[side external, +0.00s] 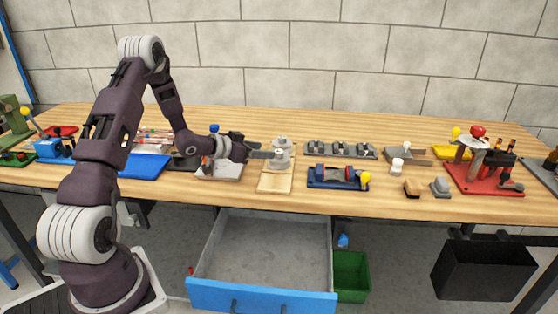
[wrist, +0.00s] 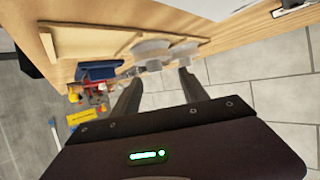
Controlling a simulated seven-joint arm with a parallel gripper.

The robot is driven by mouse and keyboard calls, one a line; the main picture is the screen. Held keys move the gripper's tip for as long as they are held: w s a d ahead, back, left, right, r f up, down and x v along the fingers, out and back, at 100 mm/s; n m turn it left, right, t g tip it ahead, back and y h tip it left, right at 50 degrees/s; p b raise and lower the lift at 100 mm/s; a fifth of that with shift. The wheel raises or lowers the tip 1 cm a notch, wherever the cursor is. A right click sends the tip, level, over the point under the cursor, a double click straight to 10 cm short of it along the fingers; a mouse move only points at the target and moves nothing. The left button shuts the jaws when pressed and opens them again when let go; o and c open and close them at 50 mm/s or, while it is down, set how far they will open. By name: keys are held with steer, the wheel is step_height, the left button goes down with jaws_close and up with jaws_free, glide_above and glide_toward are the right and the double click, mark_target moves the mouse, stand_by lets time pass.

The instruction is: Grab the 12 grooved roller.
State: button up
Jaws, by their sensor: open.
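Two pale grey-white rollers stand close together on a light wooden board (side external: 275,183) near the middle of the table. In the side external view they show as a far roller (side external: 282,142) and a near roller (side external: 279,160). The wrist view shows a left roller (wrist: 152,50) and a right roller (wrist: 184,50). No number can be read, so I cannot tell which is the 12 grooved roller. My gripper (side external: 264,154) reaches in level from the left, its fingers at the rollers. In the wrist view my gripper (wrist: 160,78) is open, fingers apart, with the left roller between and beyond the tips; contact is unclear.
A blue fixture (side external: 338,178) stands right of the board, and a dark rack (side external: 340,149) stands behind it. A grey-white block (side external: 220,170) lies under my wrist. An open drawer (side external: 262,298) juts out below the table, beside a green bin (side external: 351,275).

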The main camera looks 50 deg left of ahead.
mark_target(278, 151)
steer(key=shift+w+f, duration=0.1)
steer(key=shift+f, duration=0.3)
steer(key=x, duration=0.4)
steer(key=d+x, duration=0.1)
steer(key=x, duration=0.1)
steer(key=shift+w+r, duration=0.25)
steer(key=shift+w, duration=0.3)
jaws_close()
